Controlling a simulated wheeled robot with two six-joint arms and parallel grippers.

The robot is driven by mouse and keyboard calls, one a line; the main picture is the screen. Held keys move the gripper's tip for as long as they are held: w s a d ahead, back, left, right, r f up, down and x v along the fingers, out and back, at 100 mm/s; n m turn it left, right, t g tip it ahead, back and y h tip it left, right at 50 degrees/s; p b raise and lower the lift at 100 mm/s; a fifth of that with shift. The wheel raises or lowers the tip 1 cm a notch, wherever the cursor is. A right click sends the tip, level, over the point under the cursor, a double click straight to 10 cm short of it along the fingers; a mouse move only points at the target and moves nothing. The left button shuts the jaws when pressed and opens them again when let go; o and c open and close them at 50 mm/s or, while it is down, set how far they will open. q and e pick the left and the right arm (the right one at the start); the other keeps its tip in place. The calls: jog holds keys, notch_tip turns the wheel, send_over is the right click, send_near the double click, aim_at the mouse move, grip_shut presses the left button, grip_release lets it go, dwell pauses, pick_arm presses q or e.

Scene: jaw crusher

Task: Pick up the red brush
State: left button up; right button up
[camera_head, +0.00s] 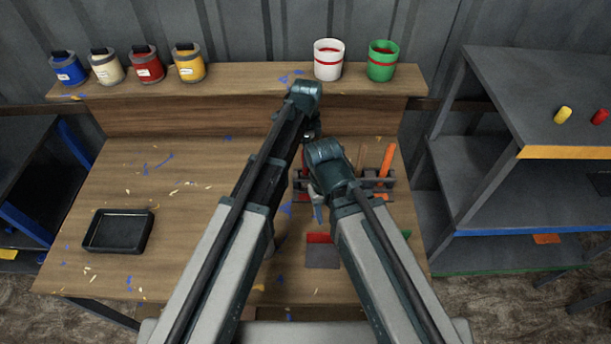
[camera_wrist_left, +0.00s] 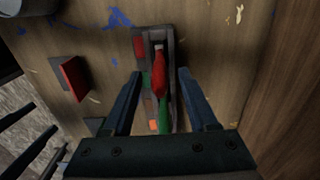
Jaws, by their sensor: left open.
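The red brush (camera_wrist_left: 159,76) stands in a dark rack (camera_wrist_left: 168,36) on the wooden bench, seen from above in the left wrist view. My left gripper (camera_wrist_left: 155,85) is open. Its two fingers show on either side of the rack and the brush, with nothing held; how far above they are is hard to tell.
A green handle (camera_wrist_left: 164,117) is close to the brush, and an orange handle (camera_head: 387,160) rises at the rack's right. A red-and-dark block (camera_head: 321,250) lies in front. A black tray (camera_head: 118,231) is at left. Cans and a green pot (camera_head: 382,62) line the back shelf.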

pick_arm(q)
jog(key=shift+f, duration=0.35)
pick_arm(e)
jog(key=shift+f, duration=0.3)
pick_arm(q)
notch_tip(320, 180, down, 5)
jog(key=b, duration=0.5)
jog(key=shift+a+f, duration=0.1)
jog(key=shift+a, duration=0.05)
pick_arm(e)
notch_tip(320, 180, down, 5)
jog(key=shift+f, duration=0.15)
pick_arm(q)
jog(key=shift+c, duration=0.3)
grip_shut()
